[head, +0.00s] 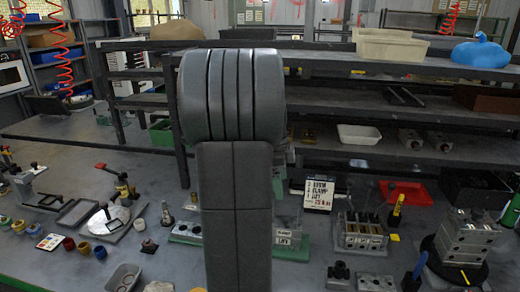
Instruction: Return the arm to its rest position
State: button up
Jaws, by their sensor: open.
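My own arm rises through the middle of the head view, with a thick grey link and a ribbed joint at its top. My gripper is not visible in this view. The arm hides the middle of the workbench (140,262) and part of the shelves behind it. A stack of grey metal valve blocks (468,240) stands on a black round base at the right. A green-based fixture with a "LIFT" label (288,238) sits just right of the arm.
A block rack (362,234), a sign card (319,194) and a red tray (406,193) lie right of the arm. A toggle clamp on a round plate (108,220) and small coloured cups (83,248) are at left. Shelves (400,102) stand behind.

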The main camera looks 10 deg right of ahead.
aim_at(286, 223)
jog(key=f, duration=0.4)
jog(key=d+f, duration=0.1)
jog(key=f, duration=0.3)
jog(key=d+f, duration=0.1)
jog(key=f, duration=0.3)
jog(key=shift+s+f+p, duration=0.15)
jog(key=shift+s+p, duration=0.1)
jog(key=shift+p, duration=0.1)
jog(key=shift+r, duration=0.2)
jog(key=shift+s+a, duration=0.15)
